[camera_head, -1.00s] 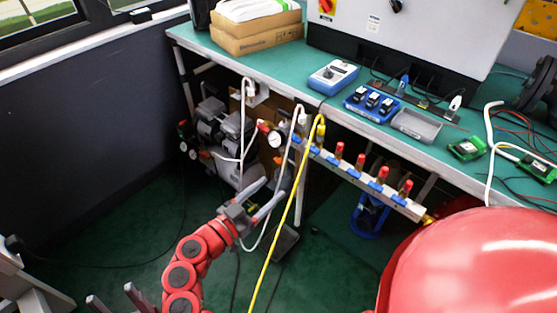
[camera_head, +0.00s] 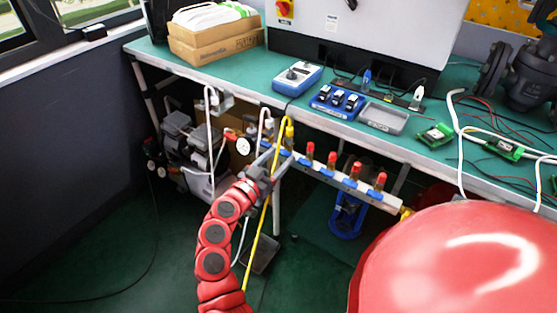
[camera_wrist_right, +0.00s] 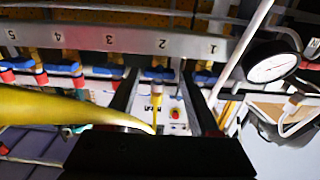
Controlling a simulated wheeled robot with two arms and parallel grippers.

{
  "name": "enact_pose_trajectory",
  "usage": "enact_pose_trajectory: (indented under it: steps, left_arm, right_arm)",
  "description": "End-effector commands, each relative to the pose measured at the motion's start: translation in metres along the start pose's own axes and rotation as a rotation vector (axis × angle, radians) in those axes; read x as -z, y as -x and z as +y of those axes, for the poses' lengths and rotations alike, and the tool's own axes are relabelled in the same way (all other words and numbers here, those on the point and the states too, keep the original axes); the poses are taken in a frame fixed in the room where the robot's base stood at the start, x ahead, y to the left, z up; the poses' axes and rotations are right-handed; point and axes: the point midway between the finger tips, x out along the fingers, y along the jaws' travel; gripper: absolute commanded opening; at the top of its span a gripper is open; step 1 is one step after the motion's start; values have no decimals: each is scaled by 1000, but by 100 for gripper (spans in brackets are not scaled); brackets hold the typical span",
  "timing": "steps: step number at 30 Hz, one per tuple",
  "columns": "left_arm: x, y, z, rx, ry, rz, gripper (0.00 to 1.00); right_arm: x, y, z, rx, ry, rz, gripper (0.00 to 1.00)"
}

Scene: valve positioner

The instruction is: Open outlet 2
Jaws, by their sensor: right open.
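The outlet manifold is a pale bar (camera_head: 393,202) under the bench edge, with blue valve handles and red caps. In the right wrist view its numbers (camera_wrist_right: 109,40) show upside down, with 1 at the right and 5 at the left. The number 2 (camera_wrist_right: 162,43) sits above the blue handle of outlet 2 (camera_wrist_right: 158,73). My right gripper (camera_head: 279,152) is open at the left end of the bar. In the wrist view its two fingers (camera_wrist_right: 158,98) flank outlet 2, with nothing clamped. Contact cannot be told. My left gripper is not in view.
A yellow hose (camera_head: 252,250) hangs by my right gripper and crosses the wrist view close up. A pressure gauge (camera_wrist_right: 271,64) and white tubing (camera_head: 210,135) are beside outlet 1. The green bench top (camera_head: 250,85) overhangs the manifold.

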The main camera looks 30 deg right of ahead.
Motion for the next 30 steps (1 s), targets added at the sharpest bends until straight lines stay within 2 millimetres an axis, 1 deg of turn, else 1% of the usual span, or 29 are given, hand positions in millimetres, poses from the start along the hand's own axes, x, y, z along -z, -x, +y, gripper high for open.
enact_pose_trajectory:
  steps: [3,9,10,14,15,17,18,20,21,30]
  left_arm:
    - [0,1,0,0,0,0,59]
    - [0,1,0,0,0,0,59]
    - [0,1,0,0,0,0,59]
    - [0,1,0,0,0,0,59]
    - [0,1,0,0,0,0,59]
    - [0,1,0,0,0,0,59]
    - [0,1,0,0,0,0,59]
    - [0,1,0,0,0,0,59]
    - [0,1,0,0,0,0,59]
    - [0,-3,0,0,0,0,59]
  right_arm:
    - [0,-4,0,-1,1,1,62]
    - [0,-4,0,-1,1,0,62]
    - [0,-4,0,-1,1,0,61]
    - [0,-4,0,-1,1,1,37]
    - [0,-4,0,-1,1,1,30]
    - [0,-4,0,-1,1,0,19]
    - [0,-4,0,-1,1,0,12]
    - [0,-4,0,-1,1,0,1]
    - [0,-4,0,-1,1,0,0]
    - [0,-4,1,-1,-37,-1,0]
